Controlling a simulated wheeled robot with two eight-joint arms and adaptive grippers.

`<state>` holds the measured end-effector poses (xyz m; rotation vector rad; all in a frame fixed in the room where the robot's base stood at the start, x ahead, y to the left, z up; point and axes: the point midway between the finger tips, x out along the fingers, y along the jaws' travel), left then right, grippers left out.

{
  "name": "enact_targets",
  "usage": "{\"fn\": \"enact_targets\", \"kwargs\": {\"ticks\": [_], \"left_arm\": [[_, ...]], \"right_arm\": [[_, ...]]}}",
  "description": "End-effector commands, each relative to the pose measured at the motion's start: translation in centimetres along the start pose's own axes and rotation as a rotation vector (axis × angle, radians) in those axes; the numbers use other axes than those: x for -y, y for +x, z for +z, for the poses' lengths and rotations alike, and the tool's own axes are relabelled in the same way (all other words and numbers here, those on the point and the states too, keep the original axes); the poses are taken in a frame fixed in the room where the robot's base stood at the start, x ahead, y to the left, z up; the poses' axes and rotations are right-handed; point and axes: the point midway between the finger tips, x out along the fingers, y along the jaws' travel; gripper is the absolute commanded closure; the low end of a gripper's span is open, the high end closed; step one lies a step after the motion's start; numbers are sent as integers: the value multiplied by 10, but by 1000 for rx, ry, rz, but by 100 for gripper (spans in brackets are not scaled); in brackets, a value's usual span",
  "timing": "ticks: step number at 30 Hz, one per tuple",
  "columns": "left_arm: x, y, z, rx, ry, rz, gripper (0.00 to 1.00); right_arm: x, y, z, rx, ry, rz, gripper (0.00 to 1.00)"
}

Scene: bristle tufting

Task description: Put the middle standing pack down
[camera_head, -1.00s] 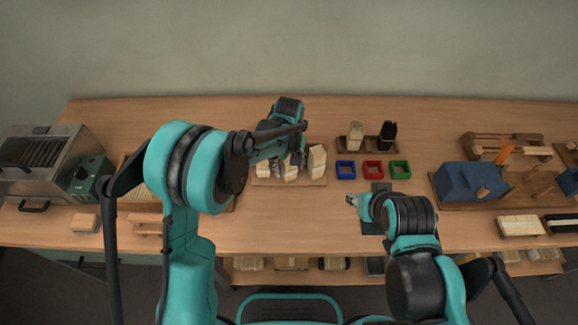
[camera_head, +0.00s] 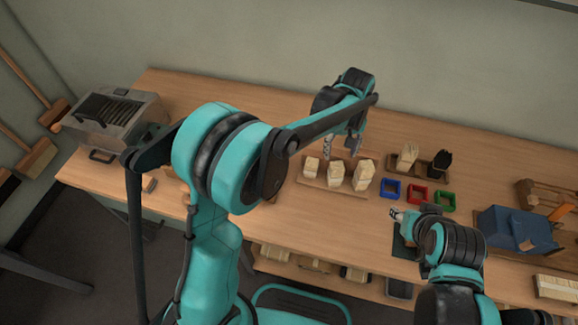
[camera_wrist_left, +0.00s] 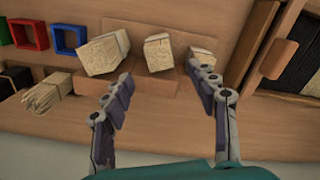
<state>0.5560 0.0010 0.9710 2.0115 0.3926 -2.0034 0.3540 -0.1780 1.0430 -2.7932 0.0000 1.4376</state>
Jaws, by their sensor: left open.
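Three pale bristle packs stand upright in a row on a low wooden board (camera_head: 314,187) in the head view. The middle pack (camera_head: 337,173) stands between the left pack (camera_head: 311,167) and the right pack (camera_head: 364,174). My left gripper (camera_head: 341,148) is open and empty, just behind and above the row. In the left wrist view the middle pack (camera_wrist_left: 158,51) shows beyond the gap between the spread fingers (camera_wrist_left: 160,75), and nothing is held. My right gripper (camera_head: 394,213) is low at the front of the bench, away from the packs. Its jaw gap is too small to read.
A blue machine (camera_head: 515,235) is at right, a metal box (camera_head: 112,112) at far left.

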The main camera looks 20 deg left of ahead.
Motion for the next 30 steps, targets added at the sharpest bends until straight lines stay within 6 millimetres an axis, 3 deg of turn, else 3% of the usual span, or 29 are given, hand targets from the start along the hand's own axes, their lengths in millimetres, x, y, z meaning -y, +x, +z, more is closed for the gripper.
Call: {"fn": "enact_targets", "kwargs": {"ticks": [5, 9, 15, 22, 30], "left_arm": [[35, -31, 7, -57, 39, 43, 41], [85, -66, 24, -154, 107, 95, 41], [155, -91, 59, -321, 211, 141, 41], [215, -86, 101, -507, 318, 139, 41], [239, -74, 120, -606, 375, 118, 41]], "right_arm": [[0, 0, 0, 0, 0, 0, 60], [0, 0, 0, 0, 0, 0, 60], [0, 0, 0, 0, 0, 0, 60], [0, 0, 0, 0, 0, 0, 60], [0, 0, 0, 0, 0, 0, 60]]}}
